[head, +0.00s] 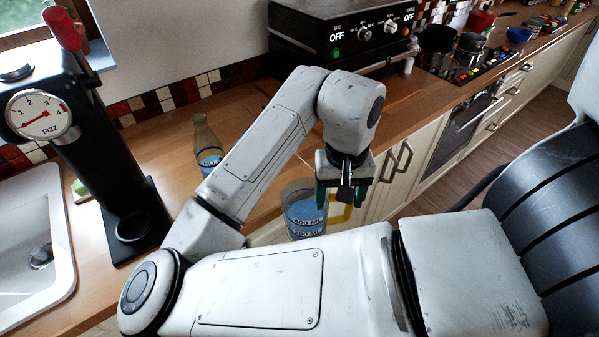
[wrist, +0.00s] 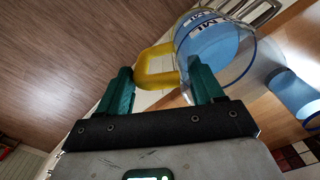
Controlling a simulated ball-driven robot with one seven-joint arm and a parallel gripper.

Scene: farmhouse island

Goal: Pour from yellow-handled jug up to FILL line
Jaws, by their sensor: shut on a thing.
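The jug (head: 304,214) is clear, with blue liquid, white ML markings and a yellow handle (head: 341,212). It looks roughly upright in the head view, by the counter's front edge. My gripper (head: 340,195) is shut on the yellow handle, which shows between the teal fingers in the wrist view (wrist: 155,68). A clear bottle-shaped vessel (head: 206,138) stands on the counter to the left, behind my arm, with blue liquid low in it. The jug is apart from it. A mark on this vessel is too small to read, so I cannot tell the FILL line.
A black fizz machine (head: 110,160) with a gauge and red lever stands left, beside the white sink (head: 35,245). A black appliance (head: 335,30) stands at the back. Wooden counter (head: 165,150) is clear around the vessel. Pots (head: 472,45) stand on the hob at far right.

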